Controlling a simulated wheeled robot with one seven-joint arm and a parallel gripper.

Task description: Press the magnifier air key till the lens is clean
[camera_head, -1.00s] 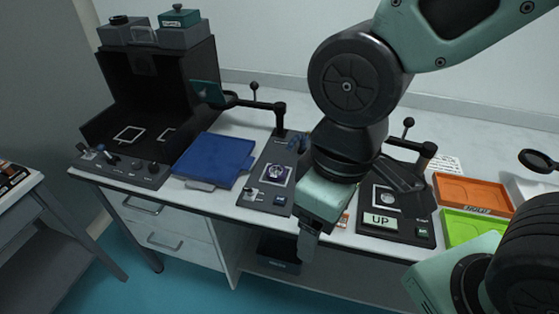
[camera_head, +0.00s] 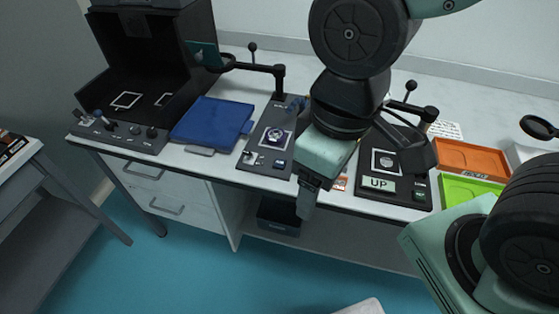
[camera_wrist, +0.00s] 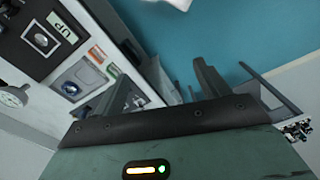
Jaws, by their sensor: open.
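My gripper (camera_head: 308,200) hangs fingers-down in front of the table's front edge, right of a dark grey station plate (camera_head: 253,151). In the wrist view its two fingers (camera_wrist: 165,90) are spread apart with nothing between them. The plate carries a small round item in a white square (camera_head: 276,138), a small blue-grey key (camera_head: 279,165) and a post with a jointed arm (camera_head: 262,68). The arm ends in a dark ring, probably the lens; its cleanliness is too small to tell. A second plate has an UP sign (camera_head: 379,184) and a green key (camera_head: 419,195). Which key is the air key is unreadable.
A blue tray (camera_head: 212,124) and an open black box (camera_head: 150,45) with knobs stand left. Orange (camera_head: 470,157) and green (camera_head: 470,188) trays lie right. A dark bin (camera_head: 279,222) sits under the table. The blue floor in front is mostly clear.

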